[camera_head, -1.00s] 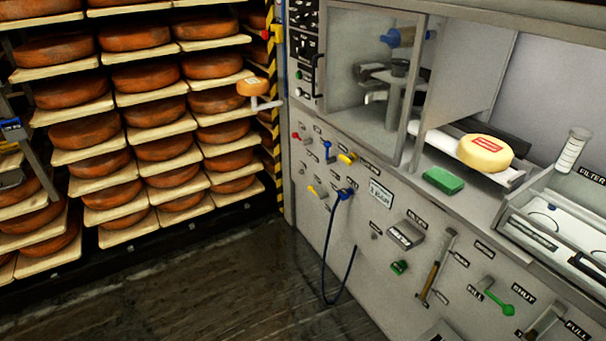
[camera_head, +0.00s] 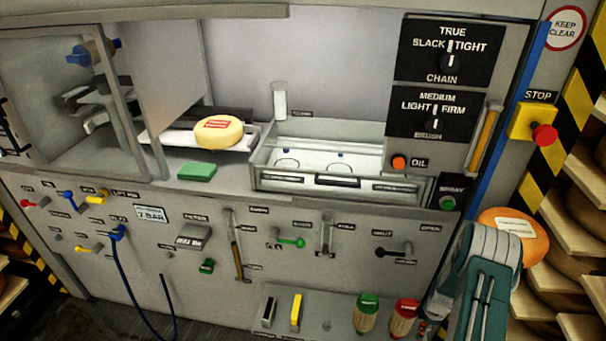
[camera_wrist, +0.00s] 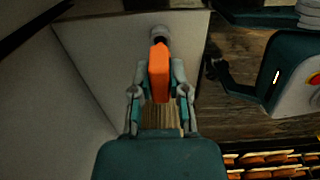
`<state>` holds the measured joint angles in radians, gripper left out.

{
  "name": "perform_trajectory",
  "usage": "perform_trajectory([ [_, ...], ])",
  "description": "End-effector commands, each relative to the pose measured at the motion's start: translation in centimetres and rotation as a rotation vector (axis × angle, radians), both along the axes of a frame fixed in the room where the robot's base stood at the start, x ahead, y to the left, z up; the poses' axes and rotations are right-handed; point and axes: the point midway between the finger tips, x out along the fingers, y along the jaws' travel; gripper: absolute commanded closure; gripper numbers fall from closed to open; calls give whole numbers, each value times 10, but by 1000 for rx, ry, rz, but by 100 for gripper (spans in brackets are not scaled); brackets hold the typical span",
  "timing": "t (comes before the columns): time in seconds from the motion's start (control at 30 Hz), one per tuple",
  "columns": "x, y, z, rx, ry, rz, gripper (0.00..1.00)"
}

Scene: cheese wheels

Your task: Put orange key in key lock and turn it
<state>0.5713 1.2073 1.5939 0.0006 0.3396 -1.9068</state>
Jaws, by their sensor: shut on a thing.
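In the wrist view, my gripper (camera_wrist: 159,76) is shut on the orange key (camera_wrist: 159,64), which stands between its two fingers. A round grey piece (camera_wrist: 158,33) shows at the far end of the key, close to a pale grey surface. I cannot tell whether this piece is the key's shaft or the key lock, or whether the key is inserted. In the head view, my arm shows at the lower right, but the gripper and key are out of sight. I cannot make out a key lock there.
The grey machine panel (camera_head: 90,270) carries several levers and labels. A yellow cheese wheel (camera_head: 219,132) and a green block (camera_head: 197,171) lie above it. A red stop button (camera_head: 544,135) is at the right. An orange cheese wheel (camera_head: 520,232) is behind my arm.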

Motion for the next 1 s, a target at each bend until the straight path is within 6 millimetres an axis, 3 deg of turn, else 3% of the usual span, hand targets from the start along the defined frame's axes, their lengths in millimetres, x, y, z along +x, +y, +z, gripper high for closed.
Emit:
perform_trajectory([
  [1.0,0,0,17,0,0,0,100],
])
